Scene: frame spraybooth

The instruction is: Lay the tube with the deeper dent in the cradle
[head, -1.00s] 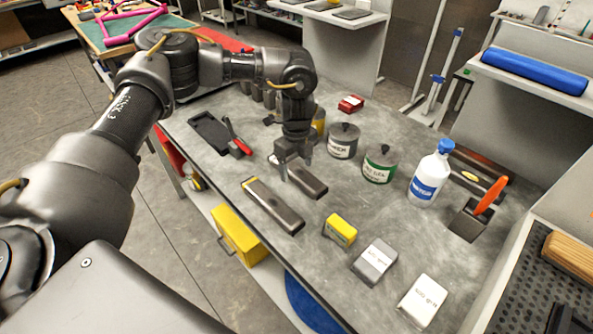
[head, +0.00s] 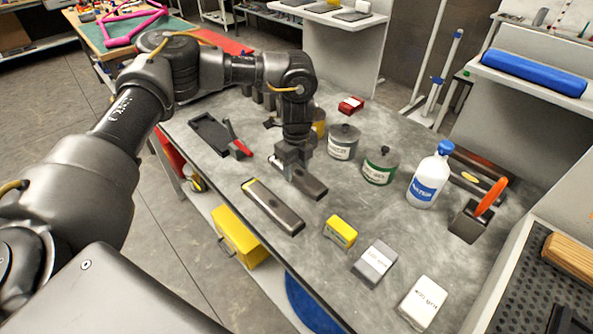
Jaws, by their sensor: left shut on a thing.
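Two dark grey tube-like pieces lie side by side, slanting, on the grey bench in the head view. The nearer tube (head: 275,207) has a yellow mark at its far end and lies free near the bench's front edge. My left gripper (head: 290,175) points down and is shut on the farther tube (head: 314,188), which seems to rest on the bench. The gripper hides its middle. I cannot make out dents on either tube. A black shallow tray (head: 208,132), possibly the cradle, lies to the left and looks empty. My right gripper is not in view.
A red-handled tool (head: 238,140) lies against the tray. A grey tin (head: 344,142), a green tin (head: 380,166) and a white-blue bottle (head: 429,178) stand to the right. A yellow block (head: 340,231) is in front. Bare bench separates the tray and nearer tube.

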